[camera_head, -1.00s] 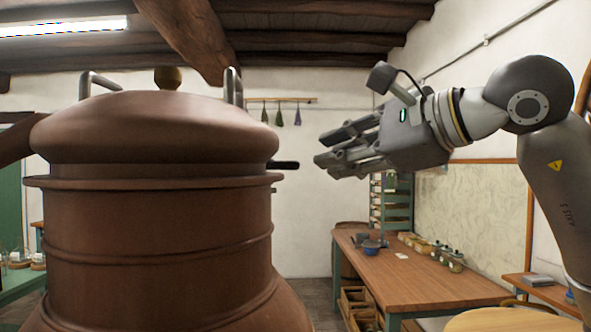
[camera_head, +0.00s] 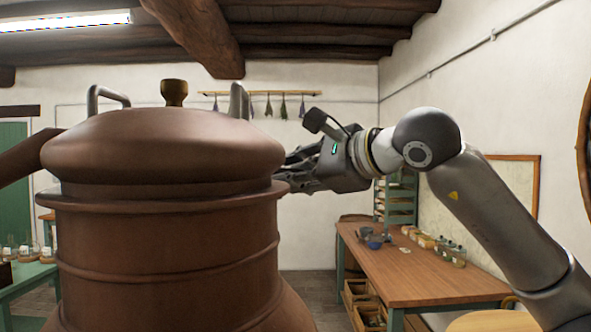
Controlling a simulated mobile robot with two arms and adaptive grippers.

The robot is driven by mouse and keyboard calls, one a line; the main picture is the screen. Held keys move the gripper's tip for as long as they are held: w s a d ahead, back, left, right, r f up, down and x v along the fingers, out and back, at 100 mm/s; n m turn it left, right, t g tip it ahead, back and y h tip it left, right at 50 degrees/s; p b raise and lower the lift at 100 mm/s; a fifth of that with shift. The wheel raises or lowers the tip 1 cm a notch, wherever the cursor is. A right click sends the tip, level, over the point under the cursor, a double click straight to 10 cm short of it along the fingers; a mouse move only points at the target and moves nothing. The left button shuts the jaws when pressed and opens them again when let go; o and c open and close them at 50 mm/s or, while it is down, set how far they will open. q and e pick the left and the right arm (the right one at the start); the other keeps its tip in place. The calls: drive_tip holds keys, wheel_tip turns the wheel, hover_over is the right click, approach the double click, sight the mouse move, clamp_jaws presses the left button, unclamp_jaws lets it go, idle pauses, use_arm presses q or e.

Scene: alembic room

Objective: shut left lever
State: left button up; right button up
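A large copper still (camera_head: 165,215) with a domed lid (camera_head: 165,145) fills the left and middle of the head view. The short dark lever that stuck out here earlier is now hidden behind the gripper or the still. No lever shows on the still's left side. My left gripper is not in view.
Metal handles stand on the lid at left (camera_head: 108,95) and right (camera_head: 238,102), with a wooden knob (camera_head: 174,93) between them. A wooden table (camera_head: 420,275) with small jars stands at the right. A green bench (camera_head: 25,282) is at far left.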

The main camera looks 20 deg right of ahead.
sight(292, 171)
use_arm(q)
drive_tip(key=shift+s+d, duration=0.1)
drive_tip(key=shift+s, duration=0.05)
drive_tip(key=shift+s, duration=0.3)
use_arm(e)
clamp_jaws()
